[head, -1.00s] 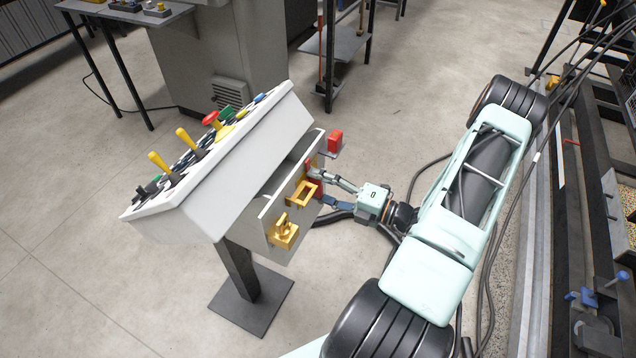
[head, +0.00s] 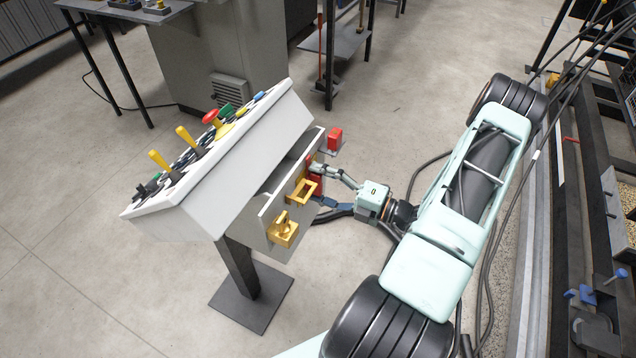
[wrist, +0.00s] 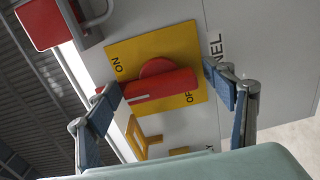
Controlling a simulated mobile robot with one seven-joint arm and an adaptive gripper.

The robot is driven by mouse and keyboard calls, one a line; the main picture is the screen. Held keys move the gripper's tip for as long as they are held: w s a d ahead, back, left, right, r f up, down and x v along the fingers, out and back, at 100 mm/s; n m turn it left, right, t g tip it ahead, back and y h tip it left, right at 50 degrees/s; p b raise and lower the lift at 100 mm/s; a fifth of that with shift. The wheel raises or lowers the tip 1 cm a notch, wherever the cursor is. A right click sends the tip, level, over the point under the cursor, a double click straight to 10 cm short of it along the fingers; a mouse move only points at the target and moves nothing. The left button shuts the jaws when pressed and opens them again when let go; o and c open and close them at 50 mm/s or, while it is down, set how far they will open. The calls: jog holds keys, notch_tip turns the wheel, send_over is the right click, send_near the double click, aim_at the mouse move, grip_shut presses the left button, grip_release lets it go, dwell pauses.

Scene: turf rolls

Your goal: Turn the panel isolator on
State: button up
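The panel isolator is a red handle (wrist: 160,87) with a red disc behind it, on a yellow plate (wrist: 150,47) marked ON and OFF in the wrist view. The bar lies roughly across the picture; I cannot tell which mark it points to. In the head view the red isolator (head: 314,183) is partly hidden by my gripper (head: 315,192). In the wrist view my gripper (wrist: 161,80) is open, with one blue-padded finger near each end of the bar. The left fingertip overlaps the bar's left end in the picture; contact is unclear.
The grey console (head: 215,170) carries levers and a red mushroom button on its sloped top. Beside the isolator on its front are a yellow frame-like fitting (head: 304,191) and a yellow knob fitting (head: 283,231). A red block (head: 335,139) sticks out at the far side.

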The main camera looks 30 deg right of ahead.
jog(key=v, duration=1.2)
dwell(0.4)
